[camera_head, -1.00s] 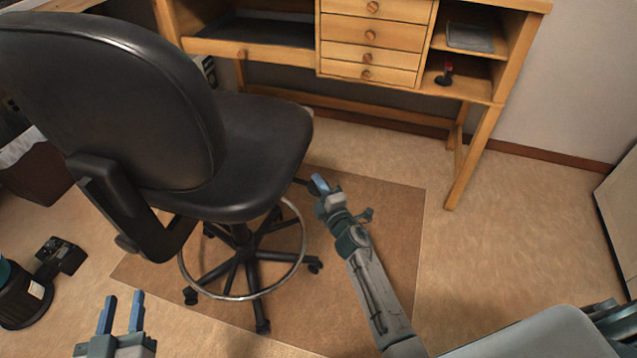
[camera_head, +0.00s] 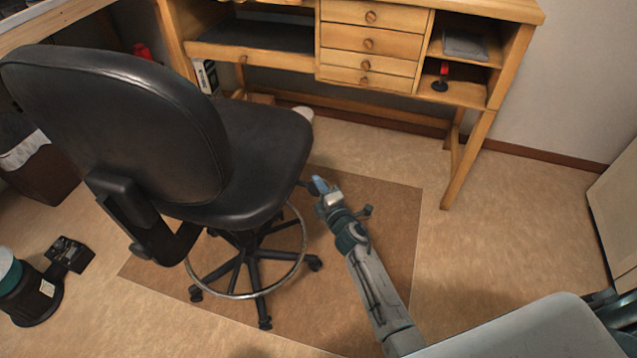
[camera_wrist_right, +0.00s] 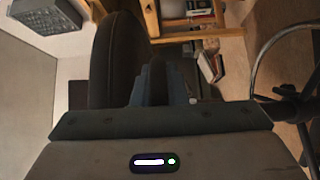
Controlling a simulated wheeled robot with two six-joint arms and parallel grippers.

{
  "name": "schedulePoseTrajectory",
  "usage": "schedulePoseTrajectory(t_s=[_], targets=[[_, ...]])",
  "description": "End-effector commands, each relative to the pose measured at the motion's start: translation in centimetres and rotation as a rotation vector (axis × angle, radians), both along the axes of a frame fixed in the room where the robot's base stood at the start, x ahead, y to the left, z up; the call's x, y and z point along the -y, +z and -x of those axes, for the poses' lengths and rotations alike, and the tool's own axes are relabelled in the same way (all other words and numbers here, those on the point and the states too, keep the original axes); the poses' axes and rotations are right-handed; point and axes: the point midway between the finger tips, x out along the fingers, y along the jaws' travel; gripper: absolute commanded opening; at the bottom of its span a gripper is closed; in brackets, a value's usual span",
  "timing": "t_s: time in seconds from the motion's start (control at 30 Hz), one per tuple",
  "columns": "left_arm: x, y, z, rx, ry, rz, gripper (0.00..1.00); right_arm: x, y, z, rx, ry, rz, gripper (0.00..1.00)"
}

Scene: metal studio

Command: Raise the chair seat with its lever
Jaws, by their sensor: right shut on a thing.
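The black office chair (camera_head: 255,150) stands with its back toward me, on a five-star wheeled base with a metal foot ring (camera_head: 235,297). A short dark lever (camera_head: 302,183) sticks out from under the right side of the seat. My right gripper (camera_head: 318,185) is at the lever's outer end, beside and below the seat edge, and is shut on it. In the right wrist view its fingers (camera_wrist_right: 162,84) are close together in front of the dark seat (camera_wrist_right: 117,55); the grip on the lever is hard to make out there. My left gripper is out of view.
The chair stands on a brown floor mat (camera_head: 385,215). A wooden workbench (camera_head: 368,45) with drawers stands behind it. A teal and black canister (camera_head: 35,295) and a small black device (camera_head: 70,254) are at left. Floor right of the mat is clear.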

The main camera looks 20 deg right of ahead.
Motion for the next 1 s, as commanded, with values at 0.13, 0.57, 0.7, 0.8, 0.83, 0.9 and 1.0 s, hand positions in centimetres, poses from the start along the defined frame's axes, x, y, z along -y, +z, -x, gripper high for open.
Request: schedulePoseTrajectory(t_s=[0.13,0.57,0.7,0.8,0.83,0.9,1.0], targets=[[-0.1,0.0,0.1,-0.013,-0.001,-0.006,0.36,0.0,-0.1,0.0,-0.002,0.0,0.004,0.0],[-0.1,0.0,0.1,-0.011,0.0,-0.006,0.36,0.0,0.0,0.0,-0.001,0.0,0.003,0.34],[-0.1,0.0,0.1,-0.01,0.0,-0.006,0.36,0.0,0.0,0.0,-0.001,0.0,0.003,0.34],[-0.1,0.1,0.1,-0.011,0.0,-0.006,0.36,0.1,0.0,0.3,-0.001,0.0,0.002,0.34],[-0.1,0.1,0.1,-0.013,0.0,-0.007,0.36,0.1,0.0,0.6,-0.001,0.0,0.002,0.34],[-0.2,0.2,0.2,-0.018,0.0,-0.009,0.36,0.2,0.0,1.4,-0.002,0.0,0.002,0.34],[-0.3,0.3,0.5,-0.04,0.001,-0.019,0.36,0.5,0.0,3.2,-0.003,0.0,0.003,0.34]])
